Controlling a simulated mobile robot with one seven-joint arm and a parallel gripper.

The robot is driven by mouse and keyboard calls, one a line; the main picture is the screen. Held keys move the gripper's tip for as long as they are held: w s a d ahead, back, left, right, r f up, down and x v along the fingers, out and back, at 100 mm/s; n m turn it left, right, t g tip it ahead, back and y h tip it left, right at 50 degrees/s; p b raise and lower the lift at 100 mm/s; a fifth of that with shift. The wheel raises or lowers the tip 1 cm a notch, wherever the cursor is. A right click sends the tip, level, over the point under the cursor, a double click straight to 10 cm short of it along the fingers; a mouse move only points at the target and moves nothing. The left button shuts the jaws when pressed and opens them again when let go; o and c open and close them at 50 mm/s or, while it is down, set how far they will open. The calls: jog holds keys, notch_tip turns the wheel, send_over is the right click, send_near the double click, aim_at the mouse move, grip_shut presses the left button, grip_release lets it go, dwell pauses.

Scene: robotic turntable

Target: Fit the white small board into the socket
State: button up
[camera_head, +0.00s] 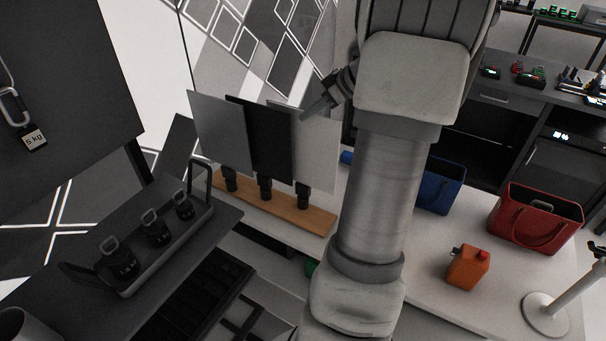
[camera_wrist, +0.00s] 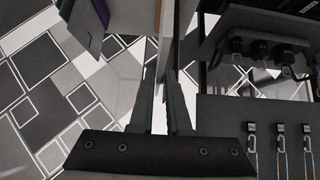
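The white board (camera_head: 318,155) stands upright at the right end of a row of three boards, partly hidden by my arm. A black holder (camera_head: 303,194) is at its lower edge, on a wooden base (camera_head: 279,212). I cannot tell how deep the board sits in it. My gripper (camera_head: 312,109) is at the board's upper edge. In the wrist view the two fingers (camera_wrist: 162,98) are a small gap apart. I cannot tell whether they touch the board.
A grey board (camera_head: 218,128) and a black board (camera_head: 262,140) stand close left of the white one. A blue bag (camera_head: 441,188), a red bag (camera_head: 535,217) and an orange canister (camera_head: 468,268) stand right of my arm. Several black weights (camera_head: 156,232) sit on a rack at lower left.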

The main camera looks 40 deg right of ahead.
jog(key=p+x, duration=0.1)
jog(key=x, duration=0.5)
jog(key=shift+f+p, duration=0.3)
jog(key=shift+p, duration=0.05)
grip_shut()
dwell(1.1)
